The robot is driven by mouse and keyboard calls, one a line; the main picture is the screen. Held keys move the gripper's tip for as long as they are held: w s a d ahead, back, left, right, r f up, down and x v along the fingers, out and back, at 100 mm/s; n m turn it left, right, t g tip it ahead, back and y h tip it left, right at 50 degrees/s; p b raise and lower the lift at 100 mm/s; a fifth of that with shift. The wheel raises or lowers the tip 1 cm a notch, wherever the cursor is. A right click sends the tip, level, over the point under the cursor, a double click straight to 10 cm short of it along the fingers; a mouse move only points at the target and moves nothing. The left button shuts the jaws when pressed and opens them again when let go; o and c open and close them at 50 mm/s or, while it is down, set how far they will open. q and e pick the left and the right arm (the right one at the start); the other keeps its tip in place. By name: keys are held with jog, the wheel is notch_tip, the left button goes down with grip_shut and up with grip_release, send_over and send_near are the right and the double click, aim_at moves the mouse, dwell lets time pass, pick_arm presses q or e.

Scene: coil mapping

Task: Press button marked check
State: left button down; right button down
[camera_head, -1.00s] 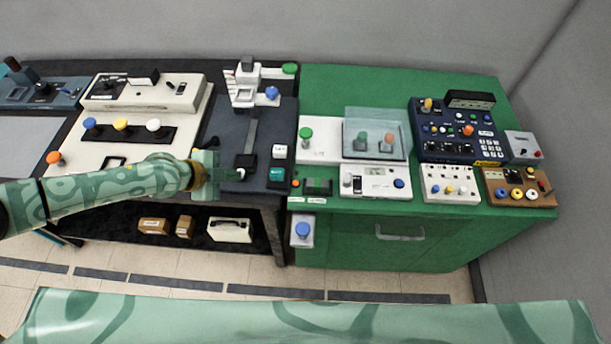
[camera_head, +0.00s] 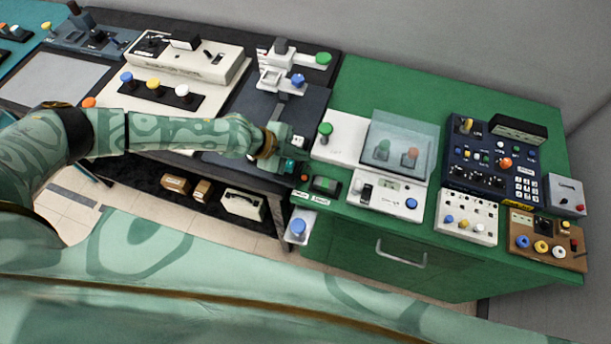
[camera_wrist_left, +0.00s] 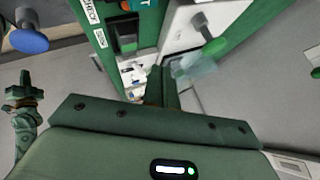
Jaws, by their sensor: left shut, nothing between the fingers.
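A label reading CHECK (camera_wrist_left: 90,10) shows on the green bench edge in the left wrist view, beside a small red-orange button (camera_wrist_left: 125,5). The box also shows in the left wrist view (camera_wrist_left: 127,42). My left gripper (camera_head: 300,148) is shut and empty, above the right edge of the dark panel, behind the orange button and apart from it. Its closed fingers (camera_wrist_left: 163,88) show in the left wrist view. What seems my right gripper (camera_wrist_left: 20,92) is small there, its jaws unclear.
A white panel with a green knob (camera_head: 325,129) and a clear cover (camera_head: 402,140) stand right of my gripper. A meter box with a blue button (camera_head: 411,203) lies in front. A blue button on a side bracket (camera_head: 298,227) hangs below the edge.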

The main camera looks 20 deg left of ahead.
pick_arm(q)
jog(key=b, duration=0.5)
send_over(304, 178)
jog(key=a, duration=0.1)
notch_tip(304, 178, down, 7)
jog(key=shift+s+f, duration=0.15)
jog(key=shift+f+b, duration=0.35)
jog(key=shift+f, duration=0.1)
dwell(0.5)
dwell(0.6)
jog(key=shift+f+b, duration=0.35)
jog(key=shift+b, duration=0.15)
